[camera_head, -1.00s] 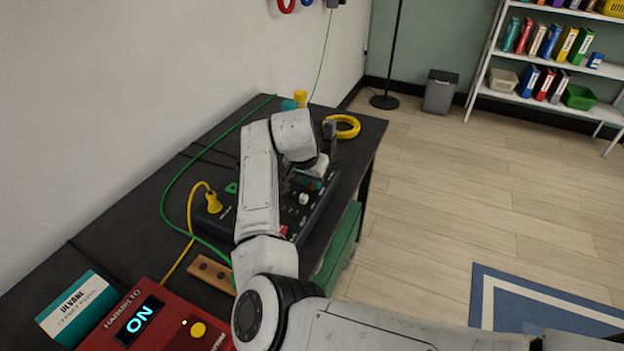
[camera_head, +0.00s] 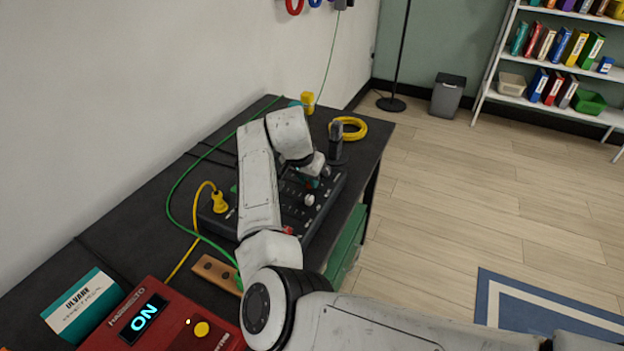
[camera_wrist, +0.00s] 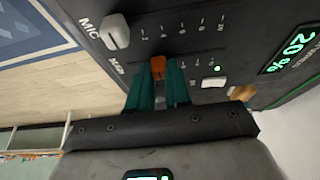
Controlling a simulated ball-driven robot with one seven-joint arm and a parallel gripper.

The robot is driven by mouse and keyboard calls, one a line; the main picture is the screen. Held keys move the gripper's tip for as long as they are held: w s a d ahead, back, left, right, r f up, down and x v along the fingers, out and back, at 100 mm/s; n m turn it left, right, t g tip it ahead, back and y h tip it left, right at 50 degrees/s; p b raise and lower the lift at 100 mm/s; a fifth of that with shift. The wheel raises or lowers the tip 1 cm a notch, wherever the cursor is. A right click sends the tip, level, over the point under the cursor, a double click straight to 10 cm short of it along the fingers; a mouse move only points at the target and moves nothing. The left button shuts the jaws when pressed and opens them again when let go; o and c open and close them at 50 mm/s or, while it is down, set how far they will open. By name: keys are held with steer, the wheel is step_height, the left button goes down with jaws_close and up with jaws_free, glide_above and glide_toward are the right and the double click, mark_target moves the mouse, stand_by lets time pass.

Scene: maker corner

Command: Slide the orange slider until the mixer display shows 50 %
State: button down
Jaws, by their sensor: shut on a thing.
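The black mixer (camera_head: 325,200) lies on the dark table, partly hidden behind my arm in the head view; its panel also fills much of the wrist view (camera_wrist: 185,45). The orange slider (camera_wrist: 158,66) sits between the teal fingers of my gripper (camera_wrist: 157,85), which is shut on it. The gripper is also over the mixer in the head view (camera_head: 311,183), where the slider is hard to make out. The green mixer display (camera_wrist: 292,50) is tilted in the wrist view and appears to read 20 %.
A white slider cap marked MIC (camera_wrist: 116,32) and another white cap (camera_wrist: 213,82) flank the orange one. A microphone on a stand (camera_head: 336,140) and a yellow cable coil (camera_head: 350,128) stand behind the mixer. A red device (camera_head: 165,320) showing ON lies at the front.

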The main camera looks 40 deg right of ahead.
steer(key=c, duration=1)
jaws_free()
steer(key=shift+c, duration=0.2)
steer(key=v, duration=1)
steer(key=shift+a+r+p, duration=0.15)
steer(key=shift+r+p, duration=0.15)
steer(key=shift+r, duration=0.1)
steer(key=shift+s+f, duration=0.1)
steer(key=s+d+f+n+p, duration=0.1)
steer(key=s+f+n+p, duration=0.15)
steer(key=s+f, duration=0.45)
steer(key=s+d+f+n+p, duration=0.1)
steer(key=s+f+n, duration=0.3)
steer(key=s, duration=0.5)
steer(key=s+a+f+n+y+p, duration=0.1)
steer(key=s+a+f+n+y, duration=0.1)
steer(key=s+a, duration=0.5)
steer(key=s+a+f+n+y+p, duration=0.1)
steer(key=s+a+f+n+y, duration=0.1)
steer(key=s+a+f+n, duration=0.2)
steer(key=s+a+n, duration=0.1)
steer(key=s+a, duration=0.2)
steer(key=s, duration=0.5)
steer(key=shift+s+f+g, duration=0.2)
steer(key=shift+s+g, duration=0.1)
steer(key=shift+s, duration=0.1)
